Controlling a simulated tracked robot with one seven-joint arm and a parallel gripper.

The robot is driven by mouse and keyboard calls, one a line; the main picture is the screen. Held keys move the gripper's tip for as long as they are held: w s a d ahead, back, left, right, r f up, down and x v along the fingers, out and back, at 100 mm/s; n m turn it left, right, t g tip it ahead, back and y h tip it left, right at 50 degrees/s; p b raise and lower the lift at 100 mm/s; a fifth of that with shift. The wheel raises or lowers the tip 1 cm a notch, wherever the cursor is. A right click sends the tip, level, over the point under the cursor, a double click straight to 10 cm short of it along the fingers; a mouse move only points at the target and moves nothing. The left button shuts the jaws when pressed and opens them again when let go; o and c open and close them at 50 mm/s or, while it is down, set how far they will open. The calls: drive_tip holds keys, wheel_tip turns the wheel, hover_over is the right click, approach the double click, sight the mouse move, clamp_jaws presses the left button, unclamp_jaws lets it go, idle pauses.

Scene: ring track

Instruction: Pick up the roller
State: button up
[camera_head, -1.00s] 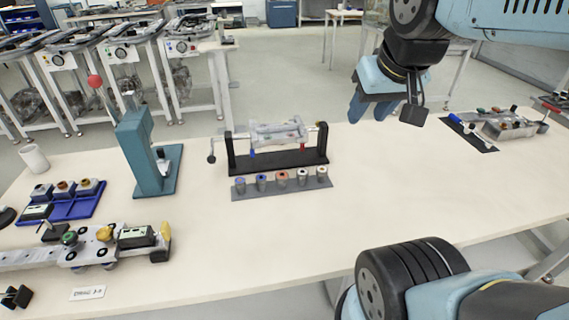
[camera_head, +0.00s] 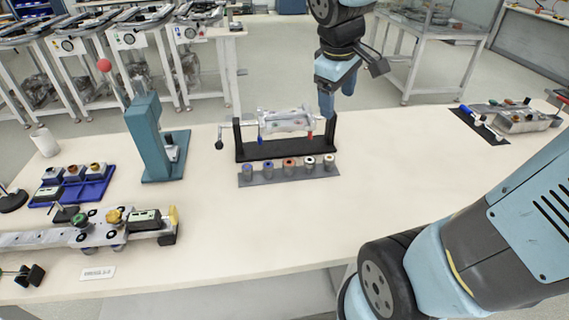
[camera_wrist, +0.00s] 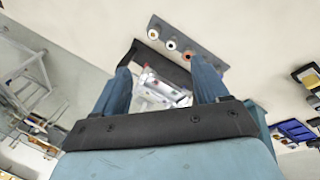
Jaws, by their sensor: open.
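A row of several small upright cylinders with differently coloured tops, which look like the rollers (camera_head: 289,168), stands on a grey strip (camera_head: 260,182) in front of a black stand; which one is the task's roller I cannot tell. In the wrist view, rollers (camera_wrist: 171,45) with white and red tops show beyond the fingers. The black stand (camera_head: 250,153) carries a silvery part (camera_head: 286,120) between its uprights; this part (camera_wrist: 160,85) shows between the fingers in the wrist view. My gripper (camera_head: 332,98) is open and empty, pointing down above the stand's right end.
A teal press (camera_head: 146,140) stands left of the stand. A blue tray (camera_head: 95,187) with small parts and a silvery rail assembly (camera_head: 60,238) lie at the left. A dark mat (camera_head: 480,128) with parts lies at the far right. The table's middle right is clear.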

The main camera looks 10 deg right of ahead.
drive_tip(key=w+a+f+n+g+h, duration=0.1)
drive_tip(key=w+a+f+n+h, duration=0.1)
drive_tip(key=w+a+f+n, duration=0.55)
drive_tip(key=n+g, duration=0.1)
drive_tip(key=n, duration=0.4)
approach(288, 162)
drive_tip(key=x, duration=1.1)
drive_tip(key=shift+d+f, duration=0.1)
drive_tip(key=shift+d, duration=0.05)
drive_tip(key=shift+c, duration=0.3)
drive_tip(key=c, duration=1.2)
drive_tip(key=shift+o, duration=0.2)
